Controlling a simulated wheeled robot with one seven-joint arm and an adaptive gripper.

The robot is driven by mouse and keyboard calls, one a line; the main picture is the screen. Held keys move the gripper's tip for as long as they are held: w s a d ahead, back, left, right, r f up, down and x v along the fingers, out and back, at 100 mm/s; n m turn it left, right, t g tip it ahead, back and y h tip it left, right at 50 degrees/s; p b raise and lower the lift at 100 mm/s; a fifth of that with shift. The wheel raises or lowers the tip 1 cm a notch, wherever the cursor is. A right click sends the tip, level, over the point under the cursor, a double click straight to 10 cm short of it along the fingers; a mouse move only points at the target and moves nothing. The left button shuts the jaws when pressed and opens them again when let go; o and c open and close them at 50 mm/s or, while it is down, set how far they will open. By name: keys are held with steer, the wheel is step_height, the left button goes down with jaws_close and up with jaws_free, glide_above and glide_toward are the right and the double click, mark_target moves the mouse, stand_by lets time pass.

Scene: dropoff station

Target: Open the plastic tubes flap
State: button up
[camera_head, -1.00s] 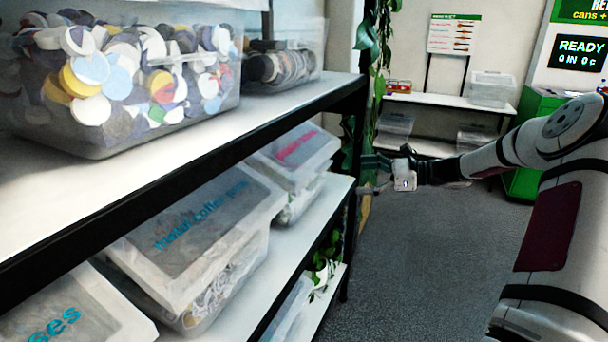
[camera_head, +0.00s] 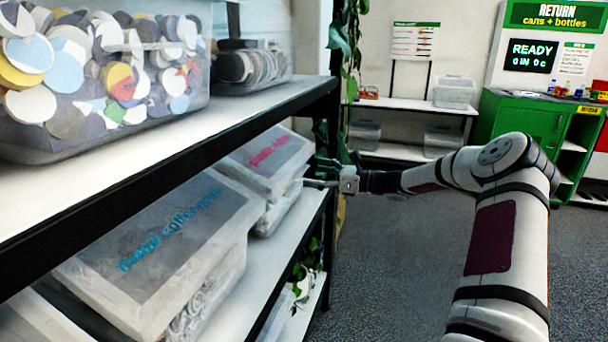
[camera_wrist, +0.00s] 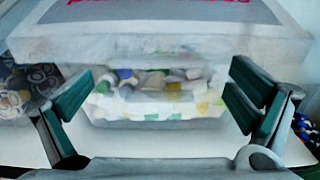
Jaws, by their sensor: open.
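A clear bin with a pale lid and pink lettering (camera_head: 264,160) stands on the middle shelf; the lettering is too blurred to read for certain. In the wrist view, the bin's front (camera_wrist: 150,100) faces me, with a pale lid (camera_wrist: 150,38) above and small coloured pieces visible through an opening or clear panel. My gripper (camera_head: 314,182) is at the right end of this bin. In the wrist view, my gripper (camera_wrist: 162,92) is open and empty, its two green-padded fingers spread on either side of the front. I cannot tell whether they touch it.
A metal coffee pods bin (camera_head: 170,235) stands nearer on the same shelf (camera_head: 262,270). The black-edged upper shelf (camera_head: 180,155) holds a bin of discs (camera_head: 105,75). A green return machine (camera_head: 530,125) stands at the back right. The grey floor (camera_head: 400,240) is clear.

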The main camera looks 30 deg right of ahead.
steer(key=shift+x, duration=1.5)
steer(key=c, duration=1.6)
steer(key=shift+s+d+r+p, duration=0.1)
steer(key=shift+s+r+p, duration=0.15)
steer(key=shift+r+p, duration=0.4)
step_height(320, 180, up, 15)
steer(key=g+h+p, duration=0.4)
steer(key=g+p, duration=0.1)
steer(key=p, duration=0.3)
steer(key=shift+s+d+f+g+p, duration=0.2)
steer(key=shift+s+g+p, duration=0.05)
steer(key=shift+g+p, duration=0.15)
